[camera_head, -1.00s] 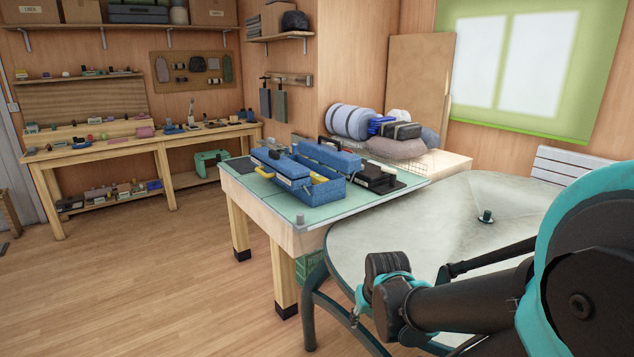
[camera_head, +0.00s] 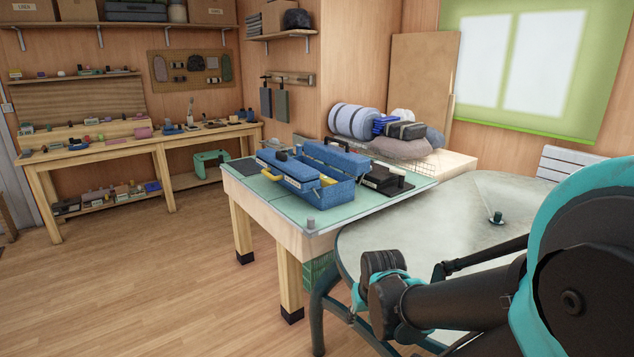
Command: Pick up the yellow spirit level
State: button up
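A blue open toolbox (camera_head: 307,198) stands on the green-topped table. A small yellow piece (camera_head: 271,176) shows at its left end and another yellow piece (camera_head: 327,181) at its right. Both are too small for me to tell whether either is the spirit level or part of the box. My gripper (camera_head: 362,300) is at the lower middle, low in front of the round grey table and well apart from the toolbox. It appears small and dark with teal parts, and its fingers are not clear. I see nothing held in it.
The green-topped table (camera_head: 275,215) has a dark tool (camera_head: 388,180) right of the toolbox. The round grey table (camera_head: 440,222) lies close on the right, beside my arm. A cluttered workbench (camera_head: 100,150) stands at the back left. The wooden floor (camera_head: 150,290) at left is clear.

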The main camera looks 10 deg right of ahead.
aim_at(326, 181)
jog(key=i+j, duration=0.2)
jog(key=j, duration=0.2)
jog(key=i+j, duration=0.25)
jog(key=j, duration=0.15)
jog(key=i+j, duration=0.2)
jog(key=j, duration=0.2)
jog(key=i+j, duration=0.25)
jog(key=j, duration=0.15)
jog(key=i+j, duration=0.2)
jog(key=j, duration=0.25)
jog(key=i+j+z, duration=0.15)
jog(key=j+z, duration=0.2)
jog(key=i+j+z, duration=0.15)
jog(key=j+z, duration=0.55)
jog(key=j, duration=0.15)
